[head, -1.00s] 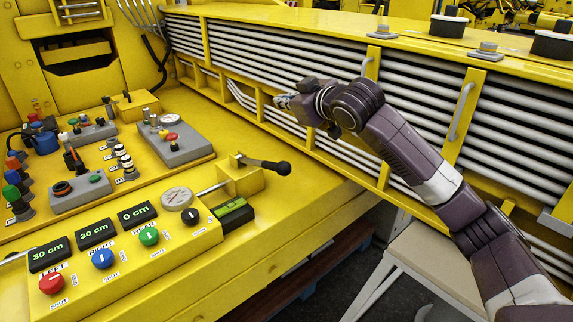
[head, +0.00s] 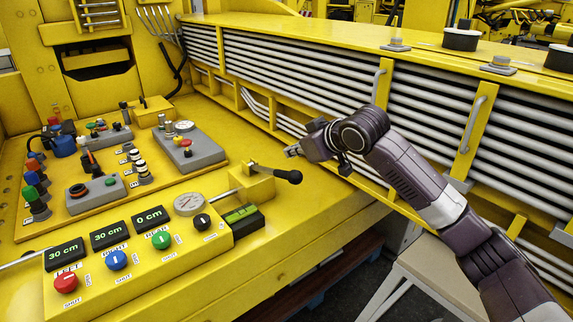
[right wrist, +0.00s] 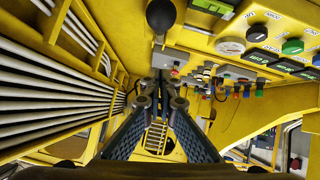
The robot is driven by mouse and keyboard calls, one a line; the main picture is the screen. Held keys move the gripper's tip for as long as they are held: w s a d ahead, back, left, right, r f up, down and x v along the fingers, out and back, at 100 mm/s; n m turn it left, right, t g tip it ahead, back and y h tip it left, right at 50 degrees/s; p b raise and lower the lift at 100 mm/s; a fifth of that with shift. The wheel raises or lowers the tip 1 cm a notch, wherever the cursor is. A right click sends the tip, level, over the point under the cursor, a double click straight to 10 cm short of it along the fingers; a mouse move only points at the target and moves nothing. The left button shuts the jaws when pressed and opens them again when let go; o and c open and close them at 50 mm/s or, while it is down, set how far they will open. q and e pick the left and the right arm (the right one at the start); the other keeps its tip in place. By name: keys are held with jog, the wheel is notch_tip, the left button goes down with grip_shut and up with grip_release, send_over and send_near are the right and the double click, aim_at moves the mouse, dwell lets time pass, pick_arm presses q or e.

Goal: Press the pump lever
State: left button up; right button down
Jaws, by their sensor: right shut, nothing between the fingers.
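The pump lever (head: 277,173) is a black handle with a round knob, sticking out to the right from a yellow block on the console. Its knob also shows large at the top of the right wrist view (right wrist: 161,15). My right gripper (head: 293,151) is just above and behind the lever knob in the head view, apart from it as far as I can see. In the right wrist view its fingertips (right wrist: 158,88) are together and empty, below the knob in the picture. My left gripper is not in view.
A yellow control box (head: 140,255) with displays, a gauge and coloured buttons stands left of the lever. A yellow boom side with grey pipes (head: 300,80) runs behind my right arm. Grey button boxes (head: 184,150) sit on the console. Open room lies over the console's front edge.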

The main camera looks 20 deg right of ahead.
jog(key=p, duration=0.2)
send_over(286, 174)
jog(key=w+a, duration=0.1)
notch_tip(286, 174, down, 4)
jog(key=shift+s+d+f+p, duration=0.2)
jog(key=shift+f+p, duration=0.15)
jog(key=shift+f, duration=0.2)
jog(key=shift+s+d+f+p, duration=0.15)
jog(key=shift+f+p, duration=0.15)
jog(key=shift+f, duration=0.2)
jog(key=shift+s+d+f, duration=0.2)
jog(key=shift+s+f, duration=0.05)
jog(key=shift+f, duration=0.35)
